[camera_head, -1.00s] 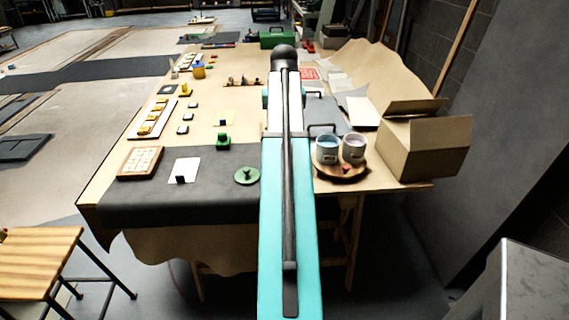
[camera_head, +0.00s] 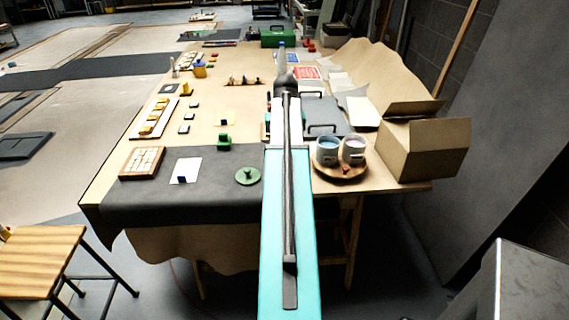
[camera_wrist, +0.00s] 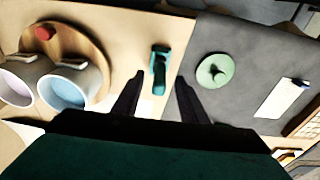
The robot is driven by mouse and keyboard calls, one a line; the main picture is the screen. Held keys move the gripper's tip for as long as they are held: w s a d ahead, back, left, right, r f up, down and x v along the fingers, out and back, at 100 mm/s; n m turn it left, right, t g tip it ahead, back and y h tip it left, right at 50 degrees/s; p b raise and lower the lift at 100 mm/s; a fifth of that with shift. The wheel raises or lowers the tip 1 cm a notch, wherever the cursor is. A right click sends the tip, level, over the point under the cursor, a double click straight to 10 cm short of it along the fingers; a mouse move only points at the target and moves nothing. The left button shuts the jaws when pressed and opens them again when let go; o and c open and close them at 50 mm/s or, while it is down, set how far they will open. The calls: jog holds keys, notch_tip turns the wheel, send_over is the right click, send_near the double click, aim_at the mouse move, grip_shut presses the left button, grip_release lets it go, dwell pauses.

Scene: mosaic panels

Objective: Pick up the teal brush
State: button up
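A small teal object with a darker end, which looks like the teal brush (camera_wrist: 159,70), lies on the tan table beside the edge of the dark mat in the wrist view. My gripper (camera_wrist: 159,79) is open, its two dark fingers spread to either side of the brush as seen from the wrist. The fingers appear to be above the table, and I cannot tell how far. I see nothing held between them.
A round wooden tray (camera_head: 323,173) with two cups stands right of my arm. A green disc (camera_head: 248,176) lies on the dark mat (camera_head: 140,202) to the left. An open cardboard box (camera_head: 425,148) is at the right edge. A clear bottle (camera_head: 282,56) stands farther back.

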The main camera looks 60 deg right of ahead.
jog(key=shift+f, duration=0.3)
jog(key=shift+f, duration=0.1)
jog(key=shift+w+d+f+p, duration=0.15)
jog(key=shift+f+p, duration=0.45)
jog(key=shift+f, duration=0.65)
jog(key=shift+w+d+f+p, duration=0.1)
jog(key=shift+d+f+p, duration=0.15)
jog(key=shift+f+p, duration=0.7)
jog(key=shift+f+b, duration=0.25)
jog(key=shift+b, duration=0.1)
grip_shut()
